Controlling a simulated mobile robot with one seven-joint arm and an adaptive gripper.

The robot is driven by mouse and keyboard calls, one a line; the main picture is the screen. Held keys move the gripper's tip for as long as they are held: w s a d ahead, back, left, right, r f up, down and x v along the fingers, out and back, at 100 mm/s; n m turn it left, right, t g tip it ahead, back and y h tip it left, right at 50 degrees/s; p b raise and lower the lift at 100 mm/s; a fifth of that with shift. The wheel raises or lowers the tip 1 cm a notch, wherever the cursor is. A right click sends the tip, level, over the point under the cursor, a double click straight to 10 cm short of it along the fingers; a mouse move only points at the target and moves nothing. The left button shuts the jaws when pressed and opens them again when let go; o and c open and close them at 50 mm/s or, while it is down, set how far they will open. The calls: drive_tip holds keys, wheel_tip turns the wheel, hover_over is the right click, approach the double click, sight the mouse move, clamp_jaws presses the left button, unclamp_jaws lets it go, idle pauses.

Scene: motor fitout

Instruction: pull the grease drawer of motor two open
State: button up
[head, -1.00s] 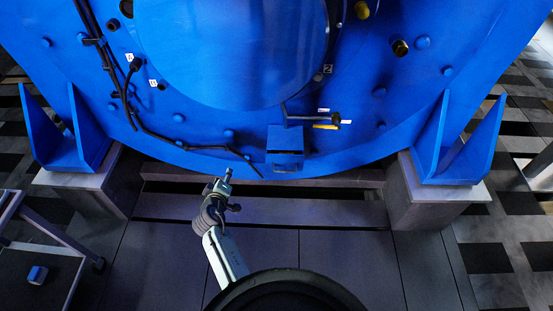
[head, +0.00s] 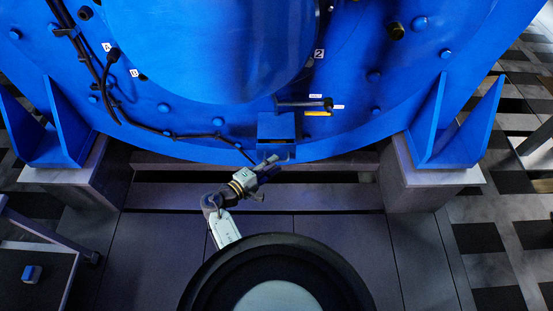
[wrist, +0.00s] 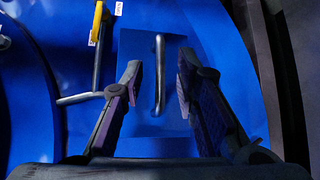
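The grease drawer (head: 277,127) is a small blue box low on the round blue face of motor two (head: 220,120), under a label reading 2 (head: 319,54). In the wrist view its blue front (wrist: 135,50) carries a silver bar handle (wrist: 160,72). The drawer looks shut, but its edges are hard to make out. My gripper (head: 268,164) is just in front of and below the drawer in the head view. In the wrist view my gripper (wrist: 160,75) is open, with one finger on each side of the handle and gaps visible. Contact with the handle does not show.
A lever with a yellow part (head: 318,113) sits right of and above the drawer; its rod shows beside the left finger in the wrist view (wrist: 96,60). Blue feet (head: 455,125) stand on grey blocks (head: 425,182). A cart (head: 40,262) stands at lower left.

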drive_tip(key=shift+x, duration=1.4)
drive_tip(key=shift+c, duration=0.4)
clamp_jaws()
